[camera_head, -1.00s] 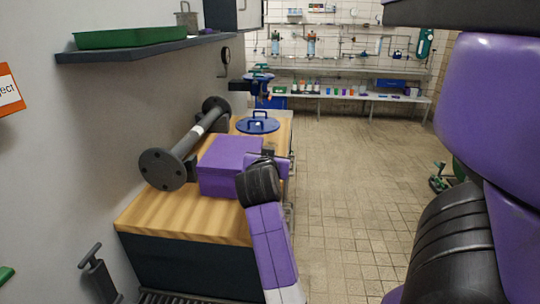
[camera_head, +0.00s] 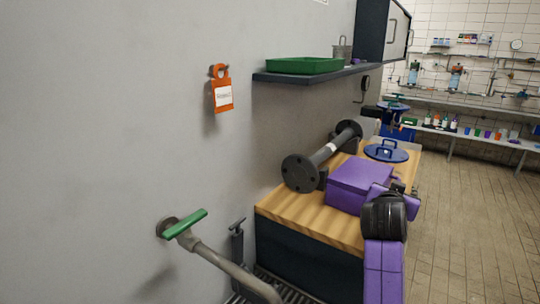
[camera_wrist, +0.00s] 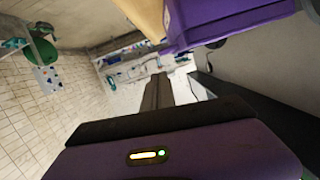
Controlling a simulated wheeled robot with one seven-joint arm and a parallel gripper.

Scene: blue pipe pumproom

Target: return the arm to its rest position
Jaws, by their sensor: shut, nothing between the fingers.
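My arm is purple with a black joint and reaches up from the bottom right of the head view, in front of the workbench. My gripper (camera_wrist: 158,90) shows in the wrist view as dark fingers, closed together with nothing between them. In the head view the gripper is mostly hidden behind the black joint. A purple box (camera_head: 357,184) sits on the bench close to the left of the arm. Its edge also shows at the top of the wrist view (camera_wrist: 215,22). I cannot tell whether the arm touches it.
The wood-topped bench (camera_head: 300,220) also carries a dark flanged pipe (camera_head: 325,158) and a blue round lid (camera_head: 386,152). A shelf with a green tray (camera_head: 304,66) hangs above. A green-handled valve pipe (camera_head: 186,224) juts from the left wall. Tiled floor (camera_head: 470,225) at right is open.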

